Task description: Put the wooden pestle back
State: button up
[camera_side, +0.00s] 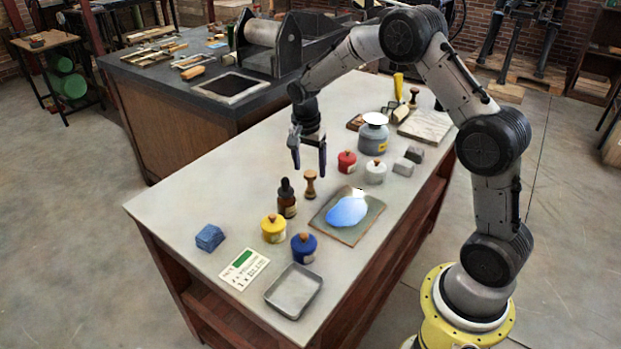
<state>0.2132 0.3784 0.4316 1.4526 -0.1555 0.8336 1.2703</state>
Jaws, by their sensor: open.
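A small wooden pestle (310,184) stands upright on the light worktable (180,208), near its middle. My gripper (309,172) points down with its two dark fingers apart and nothing held between them. In the side view its fingertips appear just above the pestle's top, one to each side; the exact height gap cannot be told. A similar dark wooden-handled piece (413,96) stands at the back right of the table.
A dropper bottle (287,200) stands close to the pestle. A metal tray (294,291) lies in front.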

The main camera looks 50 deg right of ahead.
jog(key=r, duration=0.5)
jog(key=shift+s+a+r, duration=0.1)
jog(key=shift+a+r, duration=0.05)
jog(key=shift+a, duration=0.2)
jog(key=s+a+r+n+t, duration=0.2)
jog(key=s+a+r+n, duration=0.4)
jog(key=s+r, duration=0.55)
jog(key=s+a+n+t, duration=0.1)
jog(key=s+a+n, duration=0.1)
jog(key=s, duration=0.4)
jog(key=s+a+n+t+y, duration=0.1)
jog(key=s+a+n, duration=0.1)
jog(key=s+n, duration=0.2)
jog(key=s+a+n+t, duration=0.1)
jog(key=s+n, duration=0.2)
jog(key=s, duration=0.4)
jog(key=shift+s+a+r+n, duration=0.35)
jog(key=shift+s+a+n, duration=0.05)
